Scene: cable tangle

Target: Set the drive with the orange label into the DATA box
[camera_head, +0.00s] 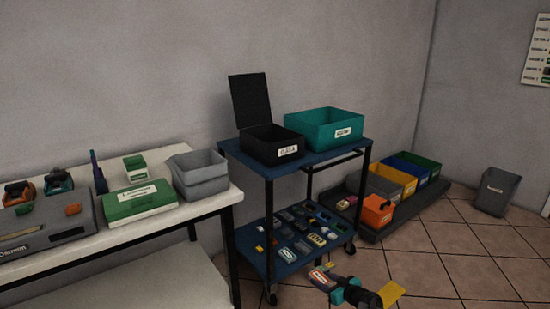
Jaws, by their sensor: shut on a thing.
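The DATA box (272,153) is black and stands on the cart's top shelf at the left, its lid (249,100) raised upright at the back. Its white label faces front; its inside floor is hidden. My gripper (322,275) is low in front of the cart's lower shelf, below the DATA box and to its right. It is shut on a small block with a reddish-orange and white face (317,279), which looks like a drive. The block is too small for its label to be read. Several small devices (302,247) lie on the lower shelf, close behind my gripper.
A teal box (323,128) stands right of the DATA box on the blue cart (328,156). Colored bins (383,184) and an orange bin (377,211) stand on the right.

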